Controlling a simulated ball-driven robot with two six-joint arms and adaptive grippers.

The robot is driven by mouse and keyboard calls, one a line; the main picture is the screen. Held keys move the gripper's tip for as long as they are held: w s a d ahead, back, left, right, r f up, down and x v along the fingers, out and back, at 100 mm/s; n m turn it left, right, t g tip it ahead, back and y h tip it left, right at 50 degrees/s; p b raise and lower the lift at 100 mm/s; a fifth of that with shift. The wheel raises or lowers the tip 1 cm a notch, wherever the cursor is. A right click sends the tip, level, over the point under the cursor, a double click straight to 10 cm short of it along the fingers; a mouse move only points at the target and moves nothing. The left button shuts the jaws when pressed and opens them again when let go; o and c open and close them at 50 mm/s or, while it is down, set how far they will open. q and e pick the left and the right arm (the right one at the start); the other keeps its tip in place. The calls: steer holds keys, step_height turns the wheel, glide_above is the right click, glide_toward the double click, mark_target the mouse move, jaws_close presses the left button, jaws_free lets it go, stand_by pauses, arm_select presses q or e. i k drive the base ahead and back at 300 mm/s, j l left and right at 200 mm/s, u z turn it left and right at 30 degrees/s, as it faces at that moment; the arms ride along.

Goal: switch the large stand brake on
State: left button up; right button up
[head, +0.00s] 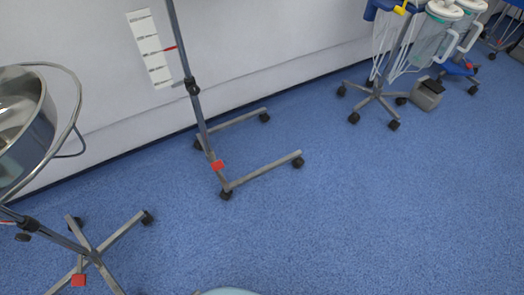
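A tall grey stand (203,125) with a U-shaped wheeled base stands near the wall in the middle of the head view. A red pedal (217,164) sits low on its base, near the foot of the pole; whether it is pressed down cannot be told. A smaller grey stand (92,256) with a star-shaped wheeled base is at the lower left and also has a red pedal (79,280). The tall one appears to be the large stand. Neither of my grippers is in view.
A steel bowl (38,135) in a ring holder is at the left edge. A wheeled suction stand (375,92) with canisters and tubes is at the upper right, beside a grey foot pedal (427,94). The blue floor (400,210) is clear at centre right.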

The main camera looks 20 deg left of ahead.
mark_target(216, 165)
steer(key=u, duration=1.1)
steer(key=i+l, duration=0.75)
